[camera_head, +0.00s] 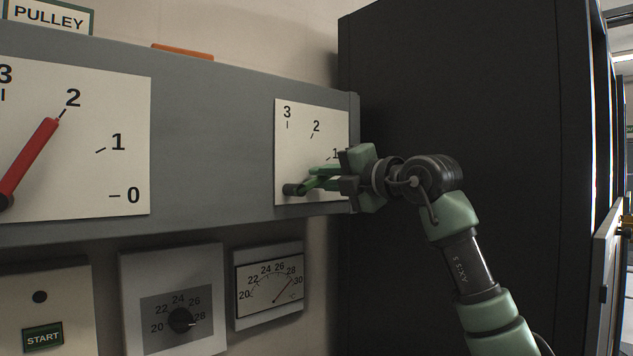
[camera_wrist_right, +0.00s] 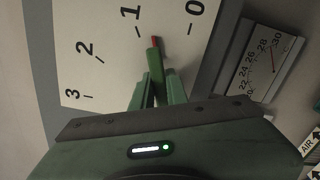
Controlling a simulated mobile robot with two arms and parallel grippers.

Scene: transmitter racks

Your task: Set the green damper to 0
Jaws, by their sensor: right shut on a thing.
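The green damper (camera_head: 326,169) is a lever on the right white dial plate (camera_head: 292,150), which is marked 3, 2, 1 and 0. Its dark pivot is at the plate's lower left. My right gripper (camera_head: 318,180) is shut on the lever and partly hides it and the plate's lower right, including the 0. In the right wrist view the green lever (camera_wrist_right: 155,66) stands between the two fingers, and its red tip points near the 1 mark, slightly to its 0 side. My left gripper is not in view.
A red lever (camera_head: 30,160) on the left dial points at 2. Below the grey panel are a START box (camera_head: 43,337), a knob (camera_head: 181,320) and a thermometer gauge (camera_head: 270,283). A tall dark cabinet (camera_head: 470,90) stands close to the right.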

